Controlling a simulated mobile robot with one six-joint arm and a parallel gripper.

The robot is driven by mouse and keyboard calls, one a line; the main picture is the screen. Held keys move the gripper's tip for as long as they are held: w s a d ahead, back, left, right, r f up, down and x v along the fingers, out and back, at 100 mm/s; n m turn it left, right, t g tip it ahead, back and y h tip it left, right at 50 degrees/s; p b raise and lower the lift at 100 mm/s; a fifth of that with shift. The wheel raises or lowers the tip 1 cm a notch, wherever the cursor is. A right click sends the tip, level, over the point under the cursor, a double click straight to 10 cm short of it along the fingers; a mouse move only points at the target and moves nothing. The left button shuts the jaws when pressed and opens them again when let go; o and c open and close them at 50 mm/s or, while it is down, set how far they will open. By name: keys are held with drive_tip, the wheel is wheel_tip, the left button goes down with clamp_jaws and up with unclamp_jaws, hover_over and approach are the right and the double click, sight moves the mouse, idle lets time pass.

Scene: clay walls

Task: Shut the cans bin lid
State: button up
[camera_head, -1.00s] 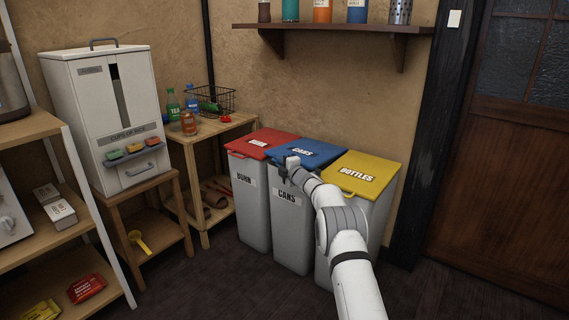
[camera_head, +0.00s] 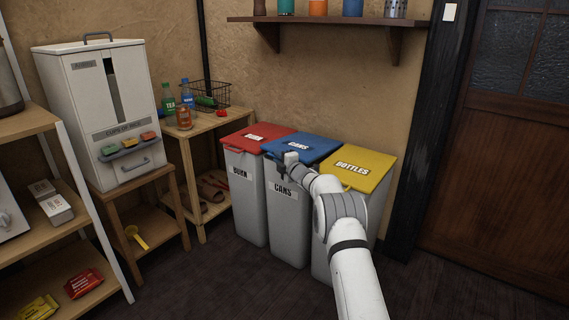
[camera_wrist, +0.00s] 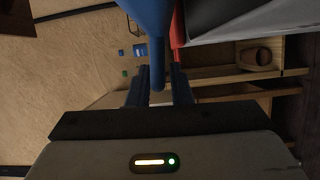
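The cans bin (camera_head: 287,222) is the grey middle bin of three, labelled CANS. Its blue lid (camera_head: 318,151) lies flat or nearly flat over the top in the head view; I cannot tell whether a small gap remains under it. My gripper (camera_head: 281,172) is at the lid's front edge and hides part of it. In the wrist view, a narrow blue part of the lid (camera_wrist: 157,50) reaches down between the two dark fingers of my gripper (camera_wrist: 159,88). Gaps show beside it, so the fingers look open around it.
The burn bin's red lid (camera_head: 250,138) is close on the left, and the bottles bin's yellow lid (camera_head: 358,168) is close on the right. A wooden stand (camera_head: 205,128) with bottles and a wire basket is further left. Dark floor lies clear in front of the bins.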

drive_tip(key=p+v, duration=0.1)
drive_tip(key=v, duration=0.5)
drive_tip(key=shift+s, duration=0.15)
drive_tip(key=shift+d, duration=0.1)
drive_tip(key=shift+c, duration=0.3)
